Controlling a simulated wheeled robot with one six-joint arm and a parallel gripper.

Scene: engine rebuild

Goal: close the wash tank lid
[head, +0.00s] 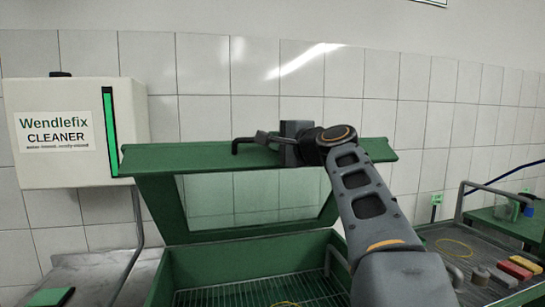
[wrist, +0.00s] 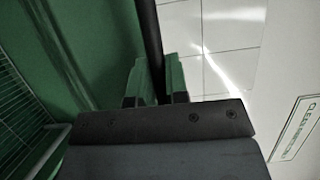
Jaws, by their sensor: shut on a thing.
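The wash tank lid (head: 210,160) is a green frame with a clear window, standing raised and tilted above the tank in the head view. A dark bar handle (head: 237,144) runs along its top edge. The green wash tank (head: 210,264) is open below it, with a slatted rack (head: 245,292) inside. My gripper (head: 262,138) is at the top edge, shut on the handle. In the wrist view the dark handle (wrist: 148,35) passes between my two green-grey fingers (wrist: 155,80). My arm hides part of the lid's right side.
A white Wendlefix cleaner box (head: 65,130) is on the wall at left. At right is a dark tray (head: 450,240) with red and yellow blocks (head: 522,265) and a metal rail. A tiled wall (head: 250,70) stands behind. The space directly over the tank is open.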

